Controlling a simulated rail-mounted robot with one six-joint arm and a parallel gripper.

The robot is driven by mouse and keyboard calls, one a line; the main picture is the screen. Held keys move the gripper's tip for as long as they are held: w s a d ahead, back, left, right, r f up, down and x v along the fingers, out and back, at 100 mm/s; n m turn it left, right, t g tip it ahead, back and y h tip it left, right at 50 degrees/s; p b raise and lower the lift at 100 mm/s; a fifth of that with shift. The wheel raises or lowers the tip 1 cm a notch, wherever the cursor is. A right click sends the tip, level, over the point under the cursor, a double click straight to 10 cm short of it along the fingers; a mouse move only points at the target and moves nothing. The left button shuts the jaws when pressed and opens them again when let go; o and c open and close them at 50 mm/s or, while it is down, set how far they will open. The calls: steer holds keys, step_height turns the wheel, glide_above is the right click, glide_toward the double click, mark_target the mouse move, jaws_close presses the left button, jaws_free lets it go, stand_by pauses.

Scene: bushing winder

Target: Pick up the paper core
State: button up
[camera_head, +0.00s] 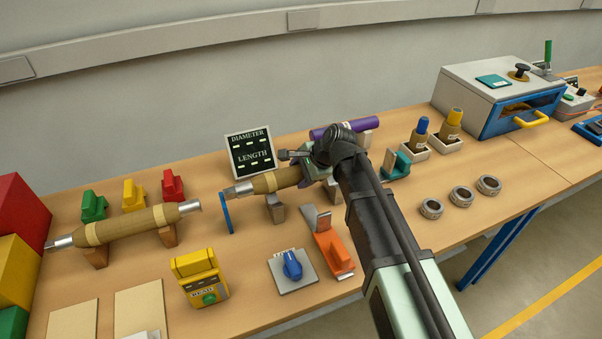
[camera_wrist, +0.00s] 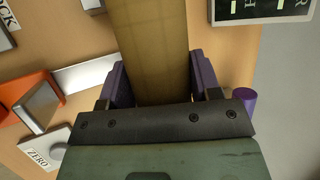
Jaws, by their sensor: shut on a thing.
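A brown paper core (camera_head: 272,182) with a silver left end lies at the middle of the bench, above or on a grey cradle (camera_head: 276,208). My gripper (camera_head: 306,180) is shut around its right part. In the wrist view the core (camera_wrist: 153,45) runs between the two purple fingers (camera_wrist: 158,82), one on each side. I cannot tell whether the core touches the cradle. My gripper and arm hide its right end. A second, longer brown core (camera_head: 125,226) with silver ends rests on brown cradles at the left.
A black DIAMETER and LENGTH display (camera_head: 250,152) stands behind the core, and a blue upright (camera_head: 226,212) stands by its left end. An orange-grey fixture (camera_head: 330,245), a blue knob (camera_head: 291,264) and a yellow device (camera_head: 199,278) are in front. A purple roll (camera_head: 362,124) lies behind my arm.

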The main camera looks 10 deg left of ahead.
step_height(320, 180, up, 14)
steer(key=p, duration=1.2)
steer(key=shift+f, duration=0.2)
